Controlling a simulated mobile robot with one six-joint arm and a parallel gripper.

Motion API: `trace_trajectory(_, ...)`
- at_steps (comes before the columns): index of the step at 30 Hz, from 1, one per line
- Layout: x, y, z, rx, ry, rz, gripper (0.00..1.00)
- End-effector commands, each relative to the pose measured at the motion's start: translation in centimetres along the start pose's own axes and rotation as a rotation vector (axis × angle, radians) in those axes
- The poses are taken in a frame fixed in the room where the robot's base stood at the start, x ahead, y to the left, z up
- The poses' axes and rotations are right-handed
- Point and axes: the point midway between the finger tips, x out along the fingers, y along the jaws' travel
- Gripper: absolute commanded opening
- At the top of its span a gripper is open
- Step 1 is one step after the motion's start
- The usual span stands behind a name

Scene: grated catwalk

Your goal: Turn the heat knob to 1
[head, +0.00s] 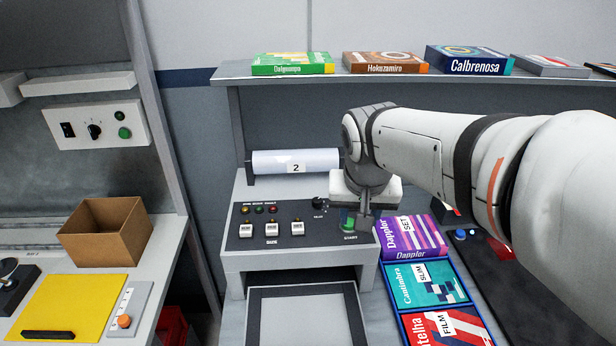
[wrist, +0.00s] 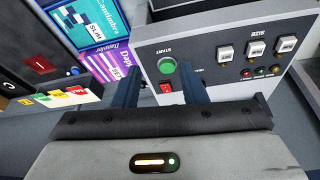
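A small black knob (head: 319,203) sits on the dark panel of the grey machine, just left of my gripper; its label is too small to read. Another black knob (head: 94,130) is on the white wall panel at left. I cannot tell which is the heat knob. My gripper (head: 364,224) is over the right end of the machine panel, by the green START button (head: 349,224). In the wrist view its fingers (wrist: 160,92) are apart and empty, with the START button (wrist: 167,65) and a red rocker switch (wrist: 165,87) showing between them.
Coloured boxes (head: 415,237) lie close on the right. A shelf (head: 400,76) with boxes runs above. A cardboard box (head: 104,231) stands on the left bench.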

Motion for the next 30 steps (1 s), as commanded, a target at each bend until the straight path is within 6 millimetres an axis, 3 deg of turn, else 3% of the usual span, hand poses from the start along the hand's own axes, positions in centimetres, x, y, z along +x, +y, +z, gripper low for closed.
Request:
trace_trajectory(1, 1.4, -1.2, -1.8, 0.020, 0.002, 0.009, 0.43)
trace_trajectory(6, 4.2, -5.2, -7.6, 0.115, 0.031, 0.041, 0.46)
trace_trajectory(12, 6.5, -8.6, -11.6, 0.194, 0.061, 0.060, 0.46)
trace_trajectory(20, 8.2, -9.5, -12.8, 0.221, 0.071, 0.066, 0.46)
trace_trajectory(30, 13.3, -9.1, -13.1, 0.221, 0.069, 0.066, 0.46)
